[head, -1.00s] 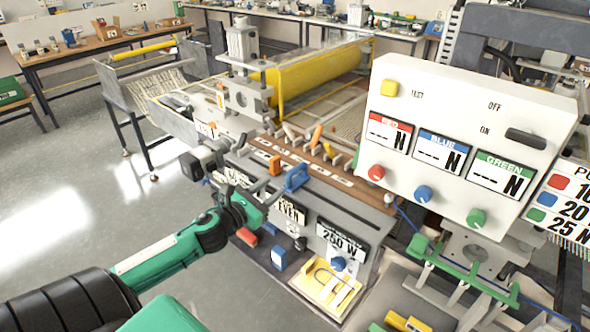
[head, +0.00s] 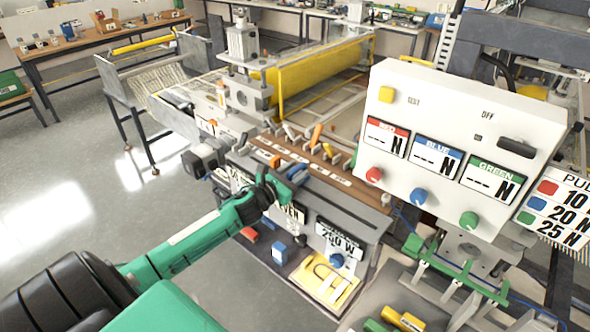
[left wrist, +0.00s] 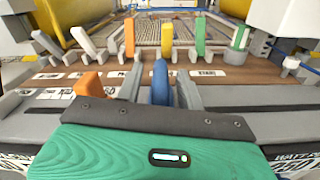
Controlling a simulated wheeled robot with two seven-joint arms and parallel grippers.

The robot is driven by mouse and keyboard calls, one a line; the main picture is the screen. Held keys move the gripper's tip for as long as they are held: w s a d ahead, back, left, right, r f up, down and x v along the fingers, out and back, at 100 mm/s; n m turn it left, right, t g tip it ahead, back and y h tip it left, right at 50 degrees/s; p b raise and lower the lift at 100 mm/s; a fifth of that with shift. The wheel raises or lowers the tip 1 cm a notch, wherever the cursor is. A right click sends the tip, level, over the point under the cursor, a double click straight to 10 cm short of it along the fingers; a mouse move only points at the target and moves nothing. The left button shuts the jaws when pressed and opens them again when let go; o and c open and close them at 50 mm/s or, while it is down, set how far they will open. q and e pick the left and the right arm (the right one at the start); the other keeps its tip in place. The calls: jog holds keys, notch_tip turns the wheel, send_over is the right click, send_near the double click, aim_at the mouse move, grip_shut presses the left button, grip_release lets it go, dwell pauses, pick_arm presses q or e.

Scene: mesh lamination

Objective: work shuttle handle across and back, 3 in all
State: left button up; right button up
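A blue handle (head: 298,171) stands at the front edge of the brown labelled panel; I cannot read a label naming it as the shuttle handle. An orange handle (head: 275,161) stands just left of it. My left gripper (head: 281,182) is at the blue handle, its fingers partly hidden by its own body in the head view. In the left wrist view, the blue handle (left wrist: 160,82) stands between the two grey fingers, with a narrow gap seen on each side. The orange handle (left wrist: 88,84) is outside the left finger. My right gripper is not in view.
A white control box (head: 460,130) with coloured knobs is at right. A yellow tray (head: 325,280) lies below. The floor at left is clear.

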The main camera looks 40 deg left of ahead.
pick_arm(q)
grip_shut()
jog(key=d+p, duration=0.1)
jog(key=d, duration=0.7)
jog(key=s+d+p, duration=0.1)
jog(key=d, duration=0.7)
jog(key=s+d+p, duration=0.1)
jog(key=d, duration=0.8)
jog(key=shift+a, duration=0.1)
jog(key=shift+c, duration=0.2)
grip_release()
jog(key=shift+o, duration=0.2)
jog(key=shift+d, duration=0.2)
jog(key=shift+a, duration=0.1)
